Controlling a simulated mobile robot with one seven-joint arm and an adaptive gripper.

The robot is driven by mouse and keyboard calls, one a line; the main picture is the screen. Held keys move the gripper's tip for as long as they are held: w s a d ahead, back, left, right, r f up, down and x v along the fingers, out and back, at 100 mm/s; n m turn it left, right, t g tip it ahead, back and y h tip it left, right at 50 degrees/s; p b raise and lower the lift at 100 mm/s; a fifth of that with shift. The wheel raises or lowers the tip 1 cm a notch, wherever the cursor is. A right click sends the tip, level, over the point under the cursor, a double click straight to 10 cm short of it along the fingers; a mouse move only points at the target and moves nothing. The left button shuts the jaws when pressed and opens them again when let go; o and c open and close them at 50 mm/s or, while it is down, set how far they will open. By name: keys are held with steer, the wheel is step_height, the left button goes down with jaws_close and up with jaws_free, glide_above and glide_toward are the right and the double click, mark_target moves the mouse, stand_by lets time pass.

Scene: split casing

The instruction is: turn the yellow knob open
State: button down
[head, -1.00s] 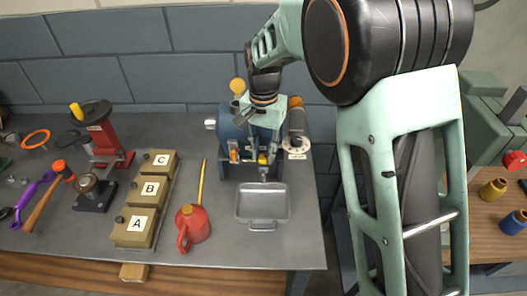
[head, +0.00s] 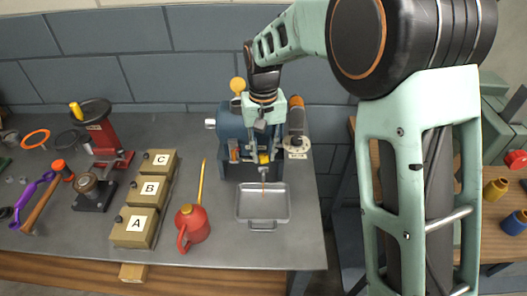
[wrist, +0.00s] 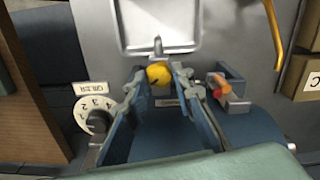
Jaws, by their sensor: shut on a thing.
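The yellow knob (head: 264,158) sits on the front of the blue machine (head: 230,126), just above a grey tray (head: 242,214). In the wrist view the yellow knob (wrist: 159,75) lies between the fingertips of my gripper (wrist: 160,80). My gripper (head: 264,150) is shut on the knob, with a finger on each side of it. A short spout (wrist: 157,46) points from the knob toward the tray. The fingers hide part of the knob's sides, and its exact turn angle is hard to tell.
A numbered dial (wrist: 95,115) stands left of my gripper in the wrist view, and a red-orange lever (wrist: 219,82) stands on the right. A red oil can (head: 193,224) and lettered boxes (head: 136,228) are left of the tray. The bench front is clear.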

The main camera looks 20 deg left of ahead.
mark_target(262, 157)
steer(key=n, duration=0.6)
steer(key=shift+n, duration=0.3)
stand_by(0.4)
steer(key=c, duration=1.7)
jaws_free()
steer(key=shift+a, duration=0.1)
steer(key=shift+o, duration=0.2)
steer(key=shift+r, duration=0.15)
steer(key=shift+w+r, duration=0.1)
steer(key=shift+r, duration=0.15)
steer(key=r, duration=0.7)
steer(key=shift+s+r, duration=0.15)
steer(key=shift+s, duration=0.1)
